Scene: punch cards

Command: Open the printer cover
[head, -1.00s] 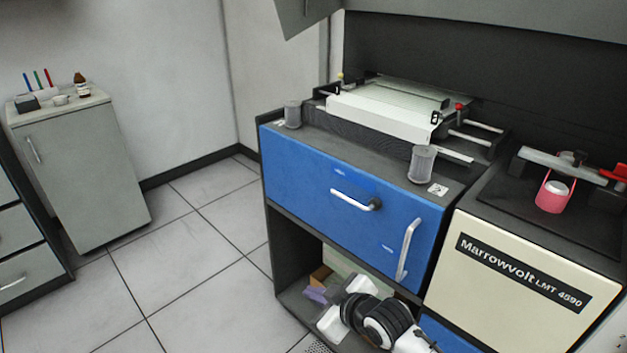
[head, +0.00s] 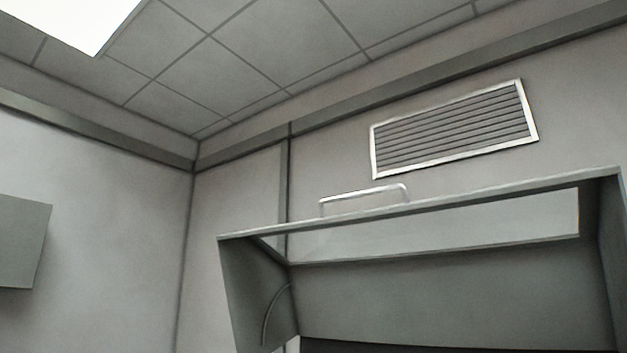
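The printer cover (head: 430,212) is a grey hood seen from below in the head view. It stands raised, with its front edge high and its open underside facing me. A long clear window (head: 430,225) runs along it behind the front edge. A silver bar handle (head: 364,198) stands on its front edge. Its left side panel (head: 255,290) slopes down, with a thin curved line on it. The printer's body below is out of view, apart from a dark strip at the bottom edge. Neither of my grippers is in view.
A slatted vent (head: 455,130) is on the back wall above the cover. A grey box (head: 22,243) hangs on the left wall. A bright ceiling light (head: 65,22) is at upper left. The space left of the cover is clear.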

